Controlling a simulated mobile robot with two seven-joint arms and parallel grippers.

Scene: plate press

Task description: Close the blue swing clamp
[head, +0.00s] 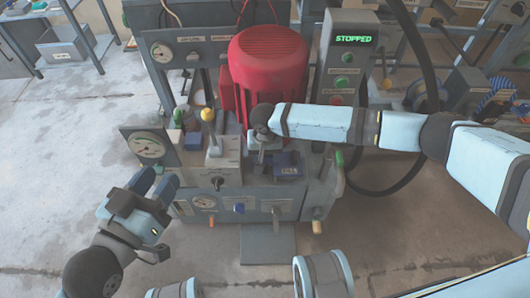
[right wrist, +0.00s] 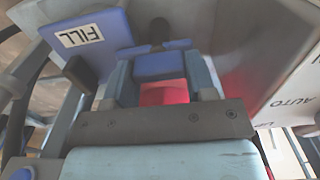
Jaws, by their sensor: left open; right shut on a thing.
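My right gripper (head: 263,158) points down at the press, in front of the red motor. In the right wrist view its two fingers (right wrist: 163,82) close on a blue piece (right wrist: 160,64), which looks like part of the blue swing clamp. A blue block (head: 290,167) sits just right of this gripper in the head view. My wrist hides much of the clamp there, so I cannot tell how far it is swung. My left gripper (head: 153,188) is open and empty, left of the press and apart from it.
The red motor (head: 268,68) stands behind. A control box (head: 345,58) reads STOPPED. A yellow-knobbed lever (head: 208,115) and a gauge (head: 147,147) are at the left.

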